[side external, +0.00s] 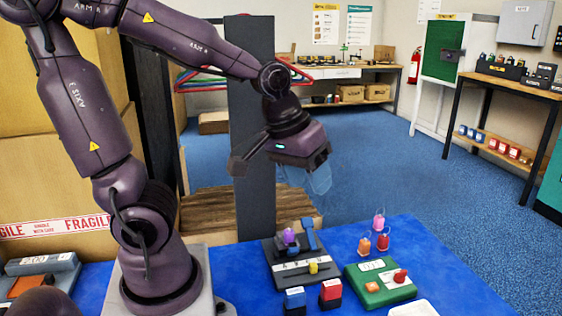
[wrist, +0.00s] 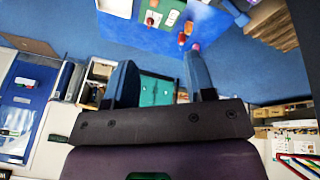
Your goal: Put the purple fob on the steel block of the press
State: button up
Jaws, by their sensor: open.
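The press (side external: 284,275) stands on the blue table, with a dark base, a blue lever and a white strip with a yellow piece. A small purple fob (side external: 289,237) appears to sit on the grey steel block (side external: 291,248) at its back left; the exact contact is too small to tell. A pink-purple fob (side external: 379,220) stands on the table right of the press; it also shows in the wrist view (wrist: 195,46). My gripper (side external: 318,186) is high above the table behind the press, tilted. Its blue fingers are apart and empty in the wrist view (wrist: 160,62).
A red fob (side external: 364,246) and an orange fob (side external: 383,241) stand near the pink-purple one. A green box (side external: 380,284) with red and orange pieces lies right of the press. Blue (side external: 294,299) and red (side external: 330,293) stamps stand in front. A grey post (side external: 251,130) rises behind.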

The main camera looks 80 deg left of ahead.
jog(key=s+d+r+m+t, duration=0.1)
jog(key=s+d+r+m, duration=0.2)
jog(key=s+r+m, duration=0.2)
jog(key=shift+s+d+m+t, duration=0.25)
jog(key=shift+d+m+t, duration=0.05)
jog(key=shift+m, duration=0.1)
